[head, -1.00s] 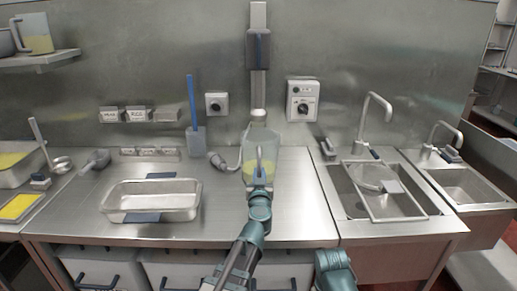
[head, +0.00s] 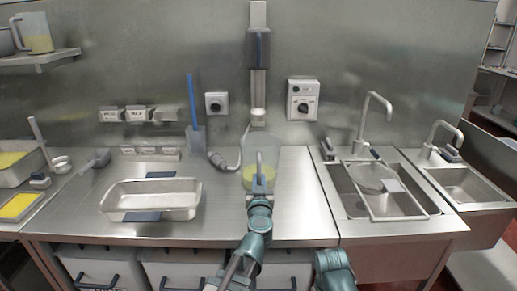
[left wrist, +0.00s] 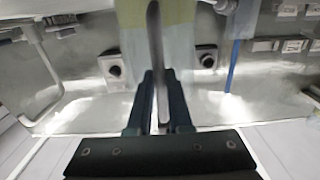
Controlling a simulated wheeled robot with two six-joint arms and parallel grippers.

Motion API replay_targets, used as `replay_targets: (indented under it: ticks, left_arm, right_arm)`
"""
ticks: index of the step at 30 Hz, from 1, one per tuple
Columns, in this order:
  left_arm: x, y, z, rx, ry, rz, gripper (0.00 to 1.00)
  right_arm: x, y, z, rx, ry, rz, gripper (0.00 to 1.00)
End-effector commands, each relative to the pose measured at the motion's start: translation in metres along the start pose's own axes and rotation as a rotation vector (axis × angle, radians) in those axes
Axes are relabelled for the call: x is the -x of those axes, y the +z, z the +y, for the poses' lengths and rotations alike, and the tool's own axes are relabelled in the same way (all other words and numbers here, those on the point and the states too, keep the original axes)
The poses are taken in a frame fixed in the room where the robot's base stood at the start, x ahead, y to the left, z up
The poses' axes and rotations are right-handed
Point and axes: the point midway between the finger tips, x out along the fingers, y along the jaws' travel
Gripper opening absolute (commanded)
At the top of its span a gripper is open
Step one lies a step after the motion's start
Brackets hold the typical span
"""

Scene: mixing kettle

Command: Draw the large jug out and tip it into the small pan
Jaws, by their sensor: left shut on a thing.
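The large clear jug (head: 261,153), with yellow liquid low inside it, is upright over the middle of the steel counter. My left gripper (head: 259,188) is shut on its handle from the near side. In the left wrist view the handle (left wrist: 155,45) runs down between the two dark fingers (left wrist: 160,112). I cannot tell whether the jug's base touches the counter. A shallow rectangular steel pan (head: 112,203) with blue grips stands to the left of the jug, apart from it. Part of my right arm shows at the bottom, but its gripper is out of view.
A mixer column (head: 258,85) is on the wall behind the jug. Sinks with a strainer (head: 373,178) are to the right. Another jug (head: 37,33) stands on the shelf. Counter between pan and jug is clear.

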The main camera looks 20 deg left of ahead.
Motion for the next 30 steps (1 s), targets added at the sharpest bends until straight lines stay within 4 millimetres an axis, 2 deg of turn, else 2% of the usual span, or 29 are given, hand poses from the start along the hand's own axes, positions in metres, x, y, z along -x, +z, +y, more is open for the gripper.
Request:
replay_targets:
  ticks: [9,10,15,16,22,27,30]
  left_arm:
    - [0.0003,0.0003,-0.0001,0.002,0.0,-0.001,0.0]
    - [0.0003,0.0003,-0.0001,0.002,0.0,-0.001,0.2]
    - [0.0003,0.0003,-0.0001,0.002,0.0,-0.001,0.5]
    - [0.0002,0.0003,-0.0001,0.002,0.0,-0.001,0.53]
    - [0.0002,0.0003,-0.0001,0.002,0.0,-0.001,0.53]
    - [0.0002,0.0006,0.0,0.002,0.0,-0.001,0.83]
    - [0.0002,0.0005,0.0,0.002,0.0,-0.001,0.83]
  right_arm:
    - [-0.0001,0.0,0.0,0.0,0.0,0.0,0.84]
    - [-0.0001,0.0,0.0,0.0,0.0,0.0,0.84]
    - [-0.0002,0.0,0.0,0.0,0.0,0.0,0.84]
    - [-0.0002,0.0,0.0,0.0,0.0,0.0,0.84]
    - [-0.0002,0.0,0.0,0.0,0.0,0.0,0.84]
    - [-0.0003,0.0,0.0,0.0,0.0,0.0,0.84]
    - [-0.0003,0.0,0.0,0.0,0.0,0.0,0.84]
